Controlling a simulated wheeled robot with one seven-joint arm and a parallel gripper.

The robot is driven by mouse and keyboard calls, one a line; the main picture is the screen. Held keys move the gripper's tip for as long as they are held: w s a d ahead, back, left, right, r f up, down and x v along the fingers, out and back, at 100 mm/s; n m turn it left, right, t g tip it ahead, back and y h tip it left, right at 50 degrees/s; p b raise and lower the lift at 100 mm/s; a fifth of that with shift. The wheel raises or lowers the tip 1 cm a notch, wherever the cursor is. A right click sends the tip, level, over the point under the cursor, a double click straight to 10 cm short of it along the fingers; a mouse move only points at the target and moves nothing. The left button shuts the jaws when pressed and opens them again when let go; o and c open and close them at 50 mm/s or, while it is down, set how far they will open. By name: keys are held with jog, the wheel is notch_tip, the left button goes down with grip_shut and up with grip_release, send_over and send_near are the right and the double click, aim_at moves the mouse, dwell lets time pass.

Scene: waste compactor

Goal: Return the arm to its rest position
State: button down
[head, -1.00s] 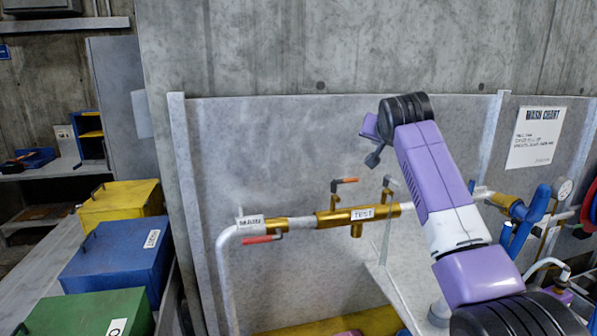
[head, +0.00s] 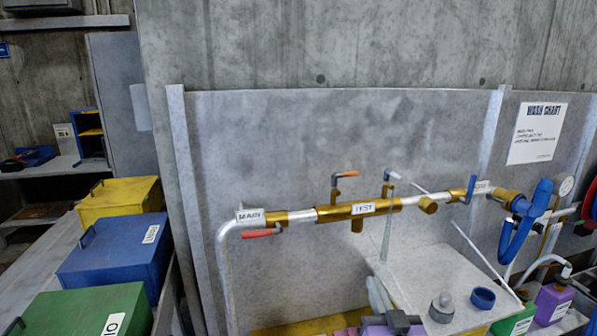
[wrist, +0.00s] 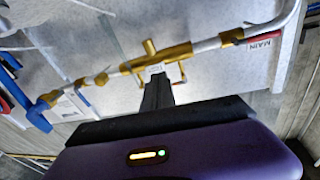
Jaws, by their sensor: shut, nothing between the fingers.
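My gripper (wrist: 157,82) shows in the wrist view as dark fingers held together, with nothing between them. Behind it is my purple wrist housing with a small lit indicator. The fingertips overlap the brass pipe section in the picture, but I cannot tell how far apart they are. In the head view my raised arm is gone from in front of the panel. A dark and purple shape at the bottom edge there may be part of my arm; I cannot tell.
A brass and white pipe (head: 375,207) with valve levers runs along the grey panel (head: 290,140). A shelf (head: 425,260) holds a blue ring (head: 483,298). Yellow (head: 118,198), blue (head: 115,255) and green (head: 85,312) boxes stand left. Blue hose (head: 520,230) and bottles are at right.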

jog(key=s+d+f+g+b, duration=0.1)
jog(key=s+f, duration=0.2)
jog(key=s, duration=1.3)
jog(key=s+d+f+g+h+b, duration=0.1)
jog(key=s+f, duration=0.3)
jog(key=s, duration=1.2)
jog(key=s+d+f+g, duration=0.2)
jog(key=s+f, duration=0.1)
jog(key=s, duration=1.3)
jog(key=shift+s+f+n+b, duration=0.15)
jog(key=shift+s+n+b, duration=0.15)
jog(key=shift+s+b, duration=0.1)
